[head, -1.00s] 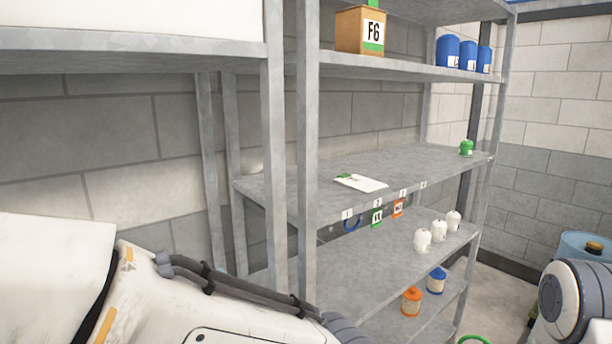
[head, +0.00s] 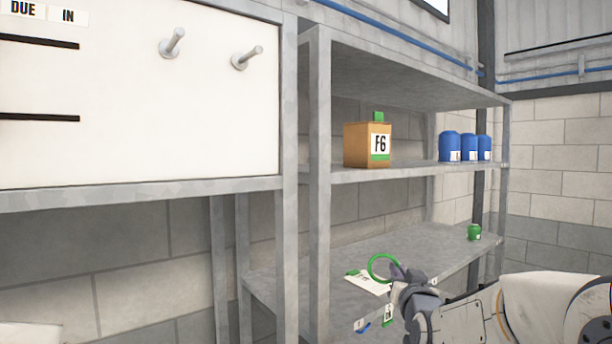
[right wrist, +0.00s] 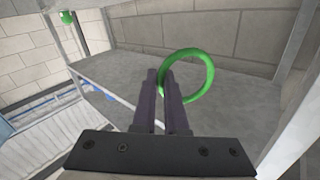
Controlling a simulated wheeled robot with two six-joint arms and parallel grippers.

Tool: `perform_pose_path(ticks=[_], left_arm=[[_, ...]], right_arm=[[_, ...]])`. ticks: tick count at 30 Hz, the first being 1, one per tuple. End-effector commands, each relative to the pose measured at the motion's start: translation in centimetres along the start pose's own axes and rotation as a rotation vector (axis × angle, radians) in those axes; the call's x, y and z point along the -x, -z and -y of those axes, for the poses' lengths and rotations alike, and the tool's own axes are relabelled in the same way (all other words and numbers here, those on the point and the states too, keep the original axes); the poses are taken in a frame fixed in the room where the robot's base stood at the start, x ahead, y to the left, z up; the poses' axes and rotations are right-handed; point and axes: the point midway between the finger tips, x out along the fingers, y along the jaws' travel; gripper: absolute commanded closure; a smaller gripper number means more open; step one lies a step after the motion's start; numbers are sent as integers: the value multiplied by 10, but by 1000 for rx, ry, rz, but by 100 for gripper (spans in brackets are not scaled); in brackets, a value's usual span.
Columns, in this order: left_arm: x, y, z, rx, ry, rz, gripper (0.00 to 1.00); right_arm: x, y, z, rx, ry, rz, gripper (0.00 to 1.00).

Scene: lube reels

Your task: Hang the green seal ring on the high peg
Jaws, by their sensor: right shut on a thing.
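The green seal ring (head: 384,268) is held upright at the tips of my right gripper (head: 402,274), in front of the middle shelf. In the right wrist view the ring (right wrist: 210,80) shows at the closed fingers (right wrist: 164,80), sticking out to their right. Two pegs stick out of a white board at the upper left: a left peg (head: 172,42) and a right peg (head: 246,58). The left one sits slightly higher in the picture. Both pegs are bare. My right gripper is well below and to the right of them. My left gripper is not in view.
A metal shelf post (head: 319,190) stands between the gripper and the white board (head: 120,110).

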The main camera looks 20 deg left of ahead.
Motion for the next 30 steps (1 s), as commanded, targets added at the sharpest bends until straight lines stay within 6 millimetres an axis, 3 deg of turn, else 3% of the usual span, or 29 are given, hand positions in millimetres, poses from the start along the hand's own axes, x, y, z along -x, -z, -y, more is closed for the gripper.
perform_pose_path(ticks=[1,3,12,18,24,30], left_arm=[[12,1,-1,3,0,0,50],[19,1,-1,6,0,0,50],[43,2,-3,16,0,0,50],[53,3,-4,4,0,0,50],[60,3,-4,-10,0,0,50],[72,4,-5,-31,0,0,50]], right_arm=[[2,35,20,-1,26,-6,100],[7,66,42,2,57,0,100],[45,176,119,11,191,29,100],[76,225,158,17,279,49,100],[103,257,185,17,353,64,100],[152,309,222,22,476,80,100]])
